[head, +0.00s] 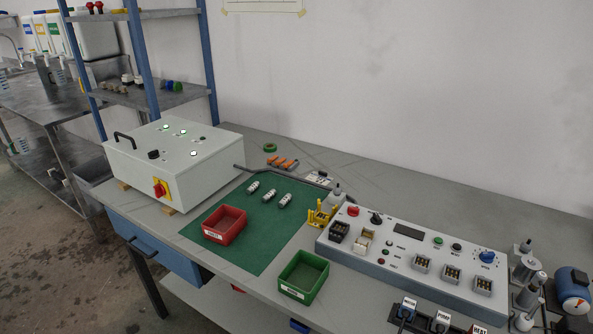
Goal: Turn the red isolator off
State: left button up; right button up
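The red isolator (159,190) is a red rotary handle on a yellow plate. It sits on the front face of a white control box (190,158) at the left end of the bench. The angle of its handle is too small to tell for certain. The box top carries several lit lamps, a black knob (153,154) and a black carry handle (124,140). Neither of my grippers shows in the head view.
A red bin (226,213) and a green bin (312,262) stand on the bench near the green mat (252,253). A grey control panel (394,257) fills the right side. A blue-post shelf (143,55) rises behind the box. The floor left of the bench is clear.

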aim_at(159, 190)
jog(key=i+j+z, duration=0.15)
jog(key=i+j, duration=0.15)
jog(key=i+j+z, duration=0.15)
jog(key=i+j, duration=0.15)
jog(key=j, duration=0.2)
jog(key=i+j+z, duration=0.15)
jog(key=j, duration=0.3)
jog(key=i, duration=0.1)
